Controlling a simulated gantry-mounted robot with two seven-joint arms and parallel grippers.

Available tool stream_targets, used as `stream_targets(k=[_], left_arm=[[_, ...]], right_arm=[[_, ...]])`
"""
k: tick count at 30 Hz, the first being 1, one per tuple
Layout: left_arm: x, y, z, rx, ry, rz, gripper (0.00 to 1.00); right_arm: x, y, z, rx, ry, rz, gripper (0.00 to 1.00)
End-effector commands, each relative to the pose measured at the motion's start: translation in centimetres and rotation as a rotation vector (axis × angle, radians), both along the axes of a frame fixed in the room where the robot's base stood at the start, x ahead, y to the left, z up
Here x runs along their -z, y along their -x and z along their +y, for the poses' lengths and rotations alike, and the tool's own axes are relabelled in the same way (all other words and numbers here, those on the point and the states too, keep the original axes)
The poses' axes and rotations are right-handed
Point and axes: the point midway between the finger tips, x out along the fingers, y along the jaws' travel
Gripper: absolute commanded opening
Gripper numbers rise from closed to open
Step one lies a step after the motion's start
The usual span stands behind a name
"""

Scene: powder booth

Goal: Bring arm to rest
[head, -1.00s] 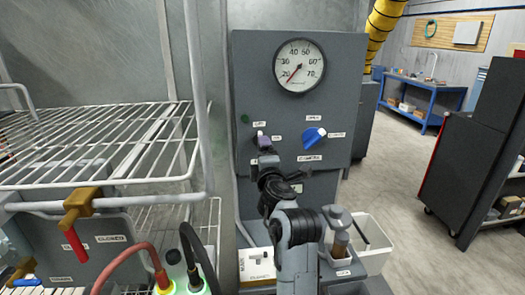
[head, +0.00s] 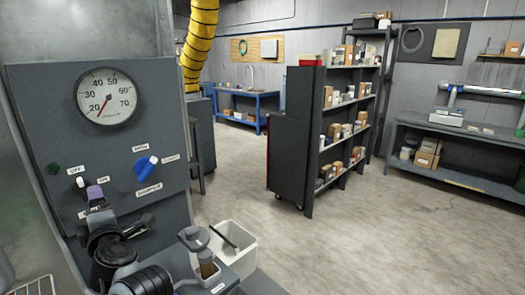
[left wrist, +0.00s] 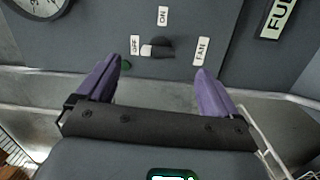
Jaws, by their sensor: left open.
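My left arm (head: 120,250) rises from the bottom left of the head view. Its left gripper (head: 95,193) is in front of the grey panel (head: 35,110), just below the fan switch (head: 81,184). In the left wrist view the gripper (left wrist: 160,78) is open and empty, with its two purple fingers wide apart. The fan switch (left wrist: 157,48) is ahead, between and beyond the fingertips. Its white end points left to the OFF label, and the fingers look clear of it. My right gripper is not in view.
The panel also carries a round gauge (head: 107,96) and a blue knob (head: 147,167). A white bin (head: 233,250) and a holder with a brown-filled part (head: 205,262) stand near my arm. A dark shelf unit (head: 290,150) stands farther right. Open floor (head: 370,240) lies at the right.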

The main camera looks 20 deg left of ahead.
Motion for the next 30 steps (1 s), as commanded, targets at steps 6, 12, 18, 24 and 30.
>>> stream_targets(k=[6, 12, 18, 24, 30], left_arm=[[3.5, -2.0, -4.5, 0.267, -0.243, 0.303, 0.94], [11.4, -2.0, -12.6, 0.626, -0.477, 0.7, 0.94], [22.0, 3.4, -21.3, 1.027, -0.659, 1.127, 0.94], [29.8, 12.2, -27.2, 1.374, -0.769, 1.459, 0.94], [34.0, 20.8, -30.4, 1.644, -0.83, 1.689, 0.94]], right_arm=[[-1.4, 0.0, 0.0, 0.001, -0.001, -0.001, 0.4], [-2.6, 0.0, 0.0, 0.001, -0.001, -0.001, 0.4], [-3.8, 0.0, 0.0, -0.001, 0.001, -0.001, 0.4], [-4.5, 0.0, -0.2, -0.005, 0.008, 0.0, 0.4], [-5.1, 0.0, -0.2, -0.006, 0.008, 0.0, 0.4]])
